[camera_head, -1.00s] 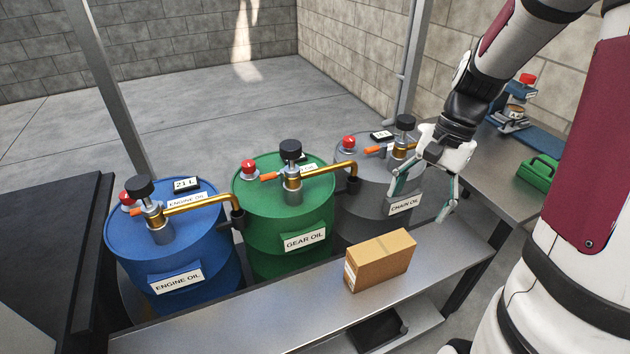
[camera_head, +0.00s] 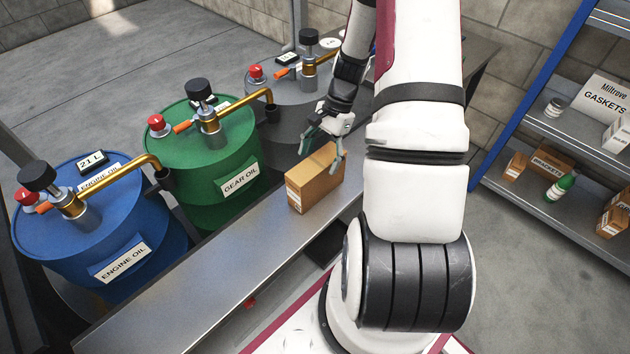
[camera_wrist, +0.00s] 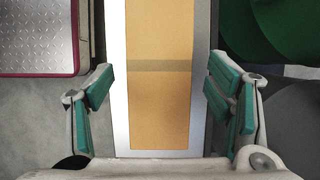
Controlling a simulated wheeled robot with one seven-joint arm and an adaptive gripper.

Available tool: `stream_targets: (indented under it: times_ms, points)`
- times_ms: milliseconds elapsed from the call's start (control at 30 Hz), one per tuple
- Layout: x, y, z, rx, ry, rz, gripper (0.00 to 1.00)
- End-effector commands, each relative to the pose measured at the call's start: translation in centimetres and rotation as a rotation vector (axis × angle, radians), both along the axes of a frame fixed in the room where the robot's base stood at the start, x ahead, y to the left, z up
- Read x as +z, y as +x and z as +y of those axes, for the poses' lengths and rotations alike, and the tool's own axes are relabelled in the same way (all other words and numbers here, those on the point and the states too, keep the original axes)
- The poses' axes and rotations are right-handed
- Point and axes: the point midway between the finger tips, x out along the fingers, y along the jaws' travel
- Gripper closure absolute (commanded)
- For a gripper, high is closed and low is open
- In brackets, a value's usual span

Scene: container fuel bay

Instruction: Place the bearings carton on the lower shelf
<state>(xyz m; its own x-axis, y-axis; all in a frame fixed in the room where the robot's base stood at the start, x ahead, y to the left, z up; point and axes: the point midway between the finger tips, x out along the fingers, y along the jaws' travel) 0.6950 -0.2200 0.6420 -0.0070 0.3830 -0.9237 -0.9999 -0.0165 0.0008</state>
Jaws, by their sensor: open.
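The brown carton (camera_head: 315,184) stands on the metal bench (camera_head: 225,257) in front of the drums, a white label on its left end. I cannot read that label. My gripper (camera_head: 323,150) is above the carton, pointing down, with its green-padded fingers spread at the carton's sides. In the wrist view the carton (camera_wrist: 158,30), with a darker tape band across it, lies between the open fingers (camera_wrist: 160,90), with gaps on both sides. A blue-framed rack stands at the right. Its lower shelf (camera_head: 505,199) holds small cartons and a green bottle.
A blue drum (camera_head: 45,220), a green drum (camera_head: 160,150) and a grey drum (camera_head: 268,88) with pumps stand behind the bench. The rack's upper shelf (camera_head: 575,118) holds a gaskets box (camera_head: 603,97) and a can. The lower shelf has some bare room near its left end.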

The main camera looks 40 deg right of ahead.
Motion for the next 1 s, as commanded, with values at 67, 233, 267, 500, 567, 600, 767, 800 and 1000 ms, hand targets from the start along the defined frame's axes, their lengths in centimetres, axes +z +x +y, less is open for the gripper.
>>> stream_targets:
  times_ms: [67, 233, 267, 500, 567, 600, 767, 800, 1000]
  points:
    - [-0.9, 0.0, 0.4, 0.000, 0.001, 0.000, 0.27]
    - [-1.7, 0.0, 0.8, 0.001, 0.001, 0.000, 0.27]
    - [-2.0, 0.0, 0.9, 0.001, 0.001, 0.000, 0.27]
    - [-5.1, -0.1, 2.4, 0.000, 0.002, 0.001, 0.27]
    - [-5.6, -0.1, 2.6, 0.000, 0.002, 0.001, 0.27]
    - [-5.9, -0.1, 2.7, 0.000, 0.001, 0.000, 0.27]
    - [-6.1, -0.1, 2.8, 0.001, 0.000, 0.000, 0.27]
    - [-6.1, -0.1, 2.8, 0.001, 0.000, 0.000, 0.27]
    - [-6.1, -0.1, 2.8, 0.001, 0.000, 0.000, 0.27]
